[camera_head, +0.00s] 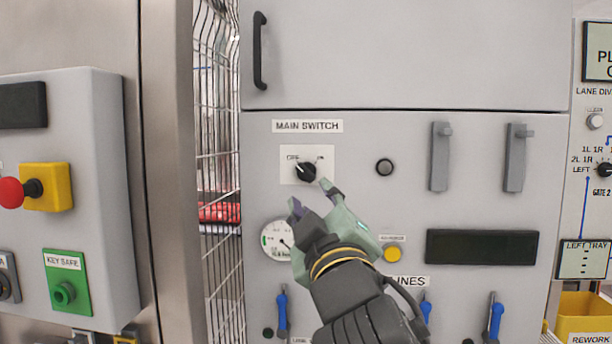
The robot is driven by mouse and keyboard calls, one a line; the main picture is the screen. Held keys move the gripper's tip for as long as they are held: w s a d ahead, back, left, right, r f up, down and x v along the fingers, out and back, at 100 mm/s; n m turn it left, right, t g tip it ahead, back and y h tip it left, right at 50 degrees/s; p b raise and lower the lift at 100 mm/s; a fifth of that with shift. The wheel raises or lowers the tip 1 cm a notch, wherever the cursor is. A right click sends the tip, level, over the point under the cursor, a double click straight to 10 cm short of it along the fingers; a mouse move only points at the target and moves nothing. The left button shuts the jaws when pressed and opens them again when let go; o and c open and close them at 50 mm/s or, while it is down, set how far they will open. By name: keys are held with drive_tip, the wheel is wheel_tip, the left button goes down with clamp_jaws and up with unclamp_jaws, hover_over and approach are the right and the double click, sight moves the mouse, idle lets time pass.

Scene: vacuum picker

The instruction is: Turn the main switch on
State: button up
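The main switch (306,172) is a black rotary knob on a pale square plate, under a "MAIN SWITCH" label (307,126) on the grey cabinet. Its white pointer line is turned to the upper left, toward the "OFF" mark; another mark is at the upper right. My gripper (311,195) reaches up from below, its two fingertips spread apart just below the knob. It is open and holds nothing. The gap in depth between fingertips and knob is hard to judge.
A round gauge (277,241) is partly behind my gripper. Blue-handled valves (282,311) sit below. A red stop button (11,192) is at left.

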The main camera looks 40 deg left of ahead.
sight(304, 173)
drive_tip(key=p+x, duration=0.2)
drive_tip(key=x, duration=0.7)
drive_tip(key=shift+w+a, duration=0.1)
drive_tip(key=shift+a, duration=0.1)
clamp_jaws()
